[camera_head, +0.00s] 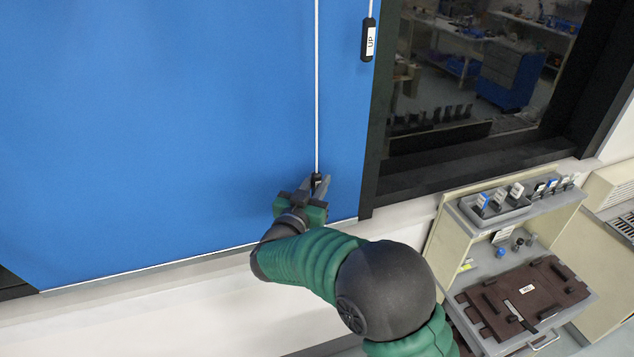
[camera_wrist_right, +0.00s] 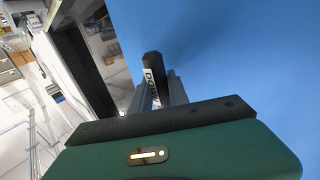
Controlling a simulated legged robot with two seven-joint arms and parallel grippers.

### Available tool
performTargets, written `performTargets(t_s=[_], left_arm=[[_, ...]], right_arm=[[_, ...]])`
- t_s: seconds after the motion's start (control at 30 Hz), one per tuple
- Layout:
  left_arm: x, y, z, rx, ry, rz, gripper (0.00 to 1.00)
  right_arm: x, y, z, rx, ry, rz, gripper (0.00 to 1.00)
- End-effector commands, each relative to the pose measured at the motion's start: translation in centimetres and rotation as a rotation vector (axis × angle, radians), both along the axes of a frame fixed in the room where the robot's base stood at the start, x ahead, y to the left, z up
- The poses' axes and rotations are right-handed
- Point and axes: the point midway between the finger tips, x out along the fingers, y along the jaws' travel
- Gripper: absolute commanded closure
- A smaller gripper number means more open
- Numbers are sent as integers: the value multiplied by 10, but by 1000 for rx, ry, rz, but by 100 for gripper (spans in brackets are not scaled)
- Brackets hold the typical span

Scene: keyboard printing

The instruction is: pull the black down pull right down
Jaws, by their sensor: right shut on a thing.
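The black down pull (camera_head: 316,178) hangs at the lower end of a white cord (camera_head: 317,90) in front of the blue blind (camera_head: 160,110). My right gripper (camera_head: 318,186) is shut on it near the blind's bottom edge. In the right wrist view the down pull (camera_wrist_right: 153,68) stands between the fingers (camera_wrist_right: 163,95), its white label partly covered by them. The black up pull (camera_head: 369,40), with a white "UP" label, hangs higher and to the right. My left gripper is not in view.
The dark window frame (camera_head: 372,150) stands right of the blind. A beige cabinet (camera_head: 440,235) with a tray of small parts (camera_head: 497,203) and an open drawer is at lower right. A pale wall lies below the blind.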

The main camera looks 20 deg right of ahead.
Motion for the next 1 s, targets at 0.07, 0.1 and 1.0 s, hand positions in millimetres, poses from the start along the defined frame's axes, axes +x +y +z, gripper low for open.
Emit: performTargets(t_s=[0.07,0.1,1.0], left_arm=[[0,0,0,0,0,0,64],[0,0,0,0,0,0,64],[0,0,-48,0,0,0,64]], right_arm=[[0,2,-1,2,2,4,100],[0,2,-1,2,2,4,100],[-1,3,-68,4,11,5,100]])
